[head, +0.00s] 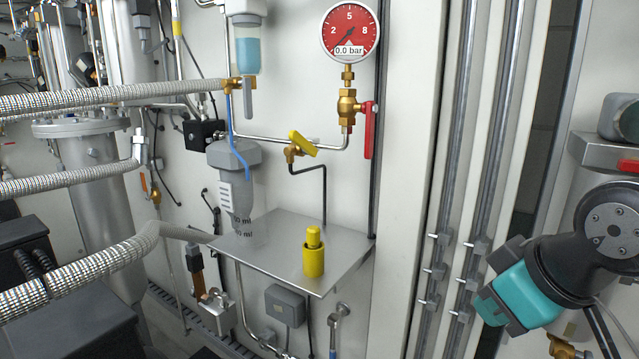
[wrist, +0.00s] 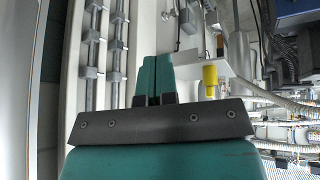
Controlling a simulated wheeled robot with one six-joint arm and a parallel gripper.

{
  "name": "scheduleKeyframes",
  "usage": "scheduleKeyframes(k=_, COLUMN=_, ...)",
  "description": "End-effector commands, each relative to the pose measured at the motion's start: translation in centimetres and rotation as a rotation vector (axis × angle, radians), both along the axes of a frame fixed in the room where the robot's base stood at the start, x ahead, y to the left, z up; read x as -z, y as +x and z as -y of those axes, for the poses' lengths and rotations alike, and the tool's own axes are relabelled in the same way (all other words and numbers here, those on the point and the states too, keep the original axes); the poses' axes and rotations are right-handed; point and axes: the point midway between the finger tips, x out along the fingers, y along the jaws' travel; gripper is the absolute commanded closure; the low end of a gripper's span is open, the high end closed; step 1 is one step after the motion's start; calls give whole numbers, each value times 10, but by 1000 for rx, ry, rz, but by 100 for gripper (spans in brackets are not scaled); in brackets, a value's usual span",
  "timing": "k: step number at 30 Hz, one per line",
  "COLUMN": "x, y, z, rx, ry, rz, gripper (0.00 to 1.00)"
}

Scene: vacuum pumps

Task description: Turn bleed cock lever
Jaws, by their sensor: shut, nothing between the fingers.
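A brass cock with a yellow lever (head: 302,143) sits on the wall above a metal shelf, in the head view. The lever slopes down to the right, and a thin black tube runs from the cock. A red lever (head: 368,130) hangs vertically at the brass valve under the pressure gauge. A grey lever (head: 248,97) hangs down at the brass fitting on the left. I cannot tell from labels which is the bleed cock. My gripper (wrist: 154,62) is shut and empty; in the head view it (head: 490,306) is at lower right, well away from all these levers.
The metal shelf (head: 258,252) juts out below the levers, with a yellow capped bottle (head: 313,254) on it. The red gauge (head: 349,33) reads 0.0 bar. Vertical pipes (head: 482,150) stand between my gripper and the shelf. Braided hoses (head: 90,98) cross at left.

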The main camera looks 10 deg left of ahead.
Motion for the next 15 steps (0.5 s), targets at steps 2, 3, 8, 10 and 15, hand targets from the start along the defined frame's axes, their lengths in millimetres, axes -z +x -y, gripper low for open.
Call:
scheduleKeyframes(k=2, x=30, y=57, z=-13, rx=-49, ry=-112, rz=261, gripper=100)
scheduleKeyframes(k=3, x=30, y=83, z=-20, rx=-77, ry=-182, rz=406, gripper=100)
scheduleKeyframes(k=8, x=9, y=147, z=-67, rx=-228, ry=-549, rz=999, gripper=100)
scheduleKeyframes(k=10, x=-6, y=150, z=-100, rx=-302, ry=-735, rz=1252, gripper=100)
scheduleKeyframes(k=15, x=-26, y=112, z=-182, rx=-443, ry=-1138, rz=1747, gripper=100)
